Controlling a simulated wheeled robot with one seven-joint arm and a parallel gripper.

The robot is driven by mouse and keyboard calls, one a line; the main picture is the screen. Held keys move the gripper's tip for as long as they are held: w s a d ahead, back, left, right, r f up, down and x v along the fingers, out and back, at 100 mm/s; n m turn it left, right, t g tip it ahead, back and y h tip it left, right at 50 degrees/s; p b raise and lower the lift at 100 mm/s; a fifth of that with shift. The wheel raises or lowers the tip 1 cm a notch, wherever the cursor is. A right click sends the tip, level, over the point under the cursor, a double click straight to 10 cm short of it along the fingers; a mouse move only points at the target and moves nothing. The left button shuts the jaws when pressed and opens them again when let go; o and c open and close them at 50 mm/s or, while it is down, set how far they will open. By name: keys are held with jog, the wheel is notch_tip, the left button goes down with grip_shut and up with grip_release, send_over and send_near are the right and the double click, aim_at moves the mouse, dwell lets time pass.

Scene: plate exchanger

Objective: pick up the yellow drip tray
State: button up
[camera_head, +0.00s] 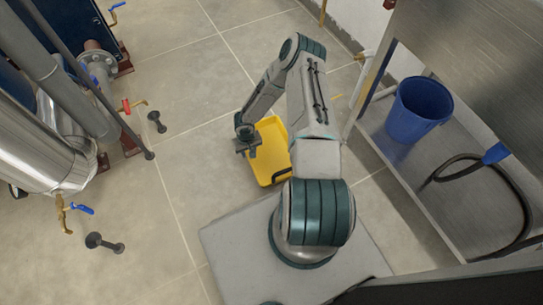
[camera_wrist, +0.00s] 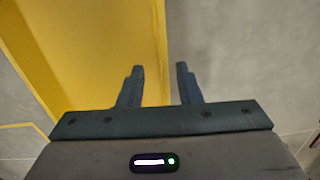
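The yellow drip tray (camera_head: 268,157) lies on the tiled floor in the head view, in front of my base and partly hidden by my arm. My gripper (camera_head: 247,146) is at the tray's left side in that view. In the wrist view the tray (camera_wrist: 100,50) fills the upper left, and its right edge runs up between my two fingers. My gripper (camera_wrist: 160,75) is open, with a clear gap between the fingertips. The left finger overlaps the tray in the picture and the right finger is over grey floor. I cannot tell whether the fingers touch the tray.
A metal shelf bench (camera_head: 470,215) with a blue bucket (camera_head: 417,110) and a black hose (camera_head: 522,205) stands at the right. Pipes and a steel vessel (camera_head: 40,150) stand at the left. Dark fittings (camera_head: 104,243) lie on the floor.

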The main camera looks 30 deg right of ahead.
notch_tip(320, 180, down, 5)
jog(key=b, duration=0.3)
jog(key=shift+a+f, duration=0.1)
jog(key=shift+f, duration=0.1)
jog(key=shift+r, duration=0.1)
grip_shut()
